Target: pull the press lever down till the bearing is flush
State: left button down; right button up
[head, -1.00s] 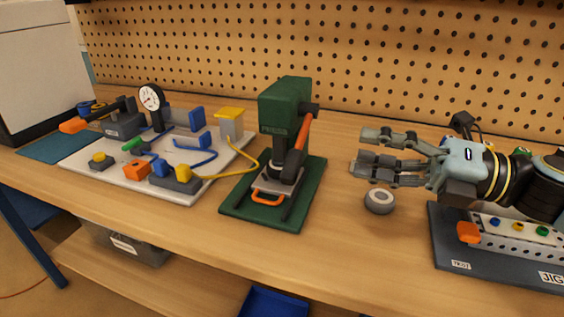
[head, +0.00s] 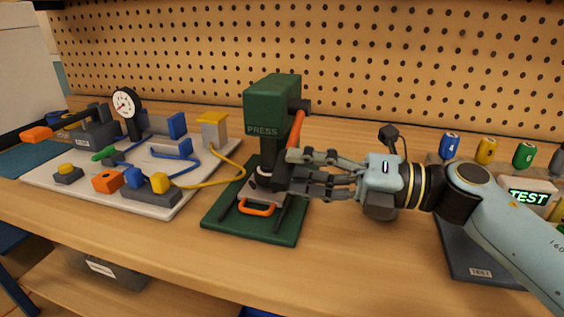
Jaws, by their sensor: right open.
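The green press (head: 271,105) stands on its green base plate (head: 225,221) in the middle of the bench. Its orange lever (head: 297,128) hangs from the pivot on the right side, slanting downward. My right gripper (head: 282,174) is open, with its fingertips at the lower part of the lever, whose dark grip they largely cover. I cannot tell whether they touch it. The metal plate with an orange handle (head: 257,208) sits at the front of the press. The seat under the ram is hidden, and I cannot tell how the bearing sits. My left gripper is not in view.
A white board (head: 150,204) with a gauge, blocks and hoses lies left of the press. A dark jig (head: 474,262) with a TEST display (head: 529,196) and coloured knobs stands right. The bench front between press and jig is clear.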

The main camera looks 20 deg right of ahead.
jog(key=shift+x, duration=1.75)
grip_shut()
